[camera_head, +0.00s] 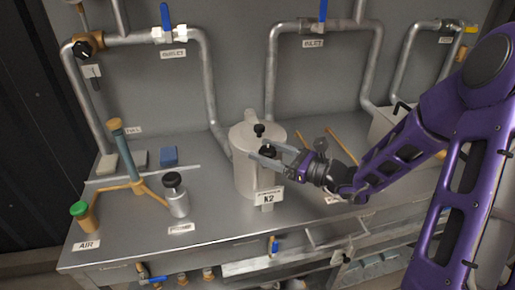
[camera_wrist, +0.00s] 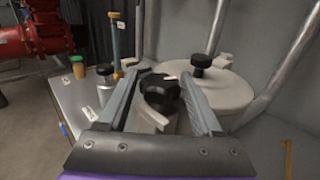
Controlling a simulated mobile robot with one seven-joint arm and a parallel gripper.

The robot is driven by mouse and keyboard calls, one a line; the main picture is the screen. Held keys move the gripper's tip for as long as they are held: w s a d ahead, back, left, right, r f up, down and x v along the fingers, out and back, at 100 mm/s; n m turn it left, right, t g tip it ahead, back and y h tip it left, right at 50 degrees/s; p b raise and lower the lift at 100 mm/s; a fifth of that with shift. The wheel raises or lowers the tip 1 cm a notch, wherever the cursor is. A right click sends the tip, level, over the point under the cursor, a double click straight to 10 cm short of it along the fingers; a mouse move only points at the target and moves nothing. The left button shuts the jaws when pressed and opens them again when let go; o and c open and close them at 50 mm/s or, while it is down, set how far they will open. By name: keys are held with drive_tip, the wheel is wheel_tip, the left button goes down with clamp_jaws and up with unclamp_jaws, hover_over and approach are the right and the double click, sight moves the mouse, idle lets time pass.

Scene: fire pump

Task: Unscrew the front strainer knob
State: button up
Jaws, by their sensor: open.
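The front strainer knob is a black lobed knob (camera_wrist: 160,92) on the near side of the pale cylindrical strainer pot (camera_head: 243,172). In the wrist view a gap shows between the knob and the right finger; contact on the left side I cannot tell. A second, smaller black knob (camera_wrist: 201,62) stands on the pot's lid.
A silver bottle with a black cap (camera_head: 176,195), a green-capped AIR fitting (camera_head: 82,215) and an upright pipe on splayed legs (camera_head: 127,155) stand at the left. Grey pipes with blue-handled valves (camera_head: 170,32) run behind. The bench front is mostly clear.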

drive_tip(key=shift+x, duration=1.35)
clamp_jaws()
drive_tip(key=shift+r+g, duration=0.1)
drive_tip(key=shift+g, duration=0.2)
